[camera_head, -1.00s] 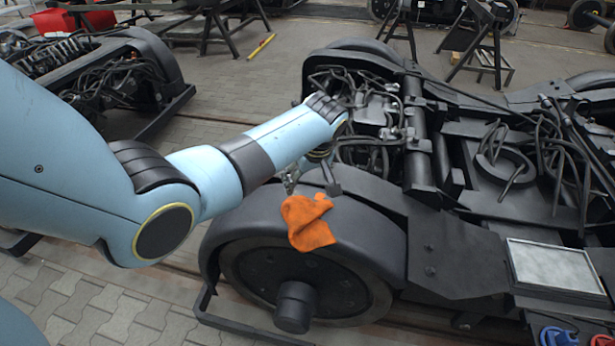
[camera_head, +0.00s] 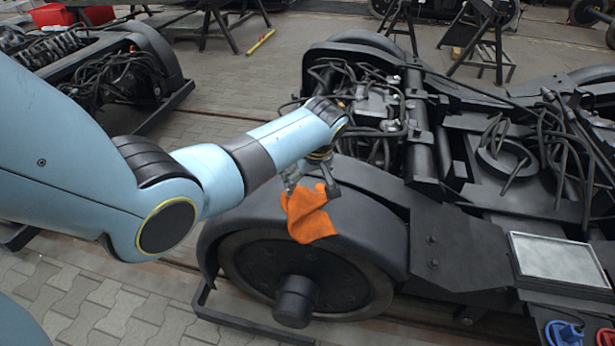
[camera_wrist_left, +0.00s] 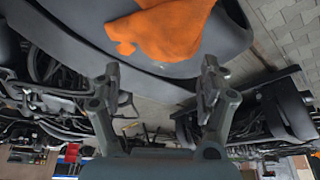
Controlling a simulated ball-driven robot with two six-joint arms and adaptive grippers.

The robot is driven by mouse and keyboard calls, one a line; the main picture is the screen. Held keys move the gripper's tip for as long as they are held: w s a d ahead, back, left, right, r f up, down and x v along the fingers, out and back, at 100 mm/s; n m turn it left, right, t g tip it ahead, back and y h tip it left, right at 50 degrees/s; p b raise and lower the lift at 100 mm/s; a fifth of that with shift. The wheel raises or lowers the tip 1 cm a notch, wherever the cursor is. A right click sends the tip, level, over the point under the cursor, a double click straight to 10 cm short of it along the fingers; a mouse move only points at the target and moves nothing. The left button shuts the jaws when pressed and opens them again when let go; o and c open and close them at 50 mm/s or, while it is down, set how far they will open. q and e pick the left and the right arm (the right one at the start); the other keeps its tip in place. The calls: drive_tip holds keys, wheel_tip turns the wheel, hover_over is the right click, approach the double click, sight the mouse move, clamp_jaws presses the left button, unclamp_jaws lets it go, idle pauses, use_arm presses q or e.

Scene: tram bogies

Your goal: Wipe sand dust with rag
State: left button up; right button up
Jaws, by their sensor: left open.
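The orange rag (camera_head: 312,222) lies crumpled over the top of the black wheel cover (camera_head: 365,215) in the head view. In the left wrist view the rag (camera_wrist_left: 170,28) is at the top, just beyond the fingertips. My left gripper (camera_head: 312,188) is open right at the rag's upper edge; its fingers (camera_wrist_left: 161,68) are spread with nothing held between them. I cannot tell whether a fingertip touches the rag. A pale, speckled grey panel (camera_head: 557,262) in a dark frame sits on the bogie at right; whether that is sand dust is unclear. My right gripper is not in view.
The black bogie frame (camera_head: 460,255) with cables and pipes fills the right side. Blue (camera_head: 563,333) and red (camera_head: 600,341) items are at the lower right edge. Another bogie (camera_head: 120,75) stands at upper left. Paved floor (camera_head: 110,300) is clear at lower left.

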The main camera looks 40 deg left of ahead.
use_arm(q)
drive_tip(key=shift+c, duration=1.2)
clamp_jaws()
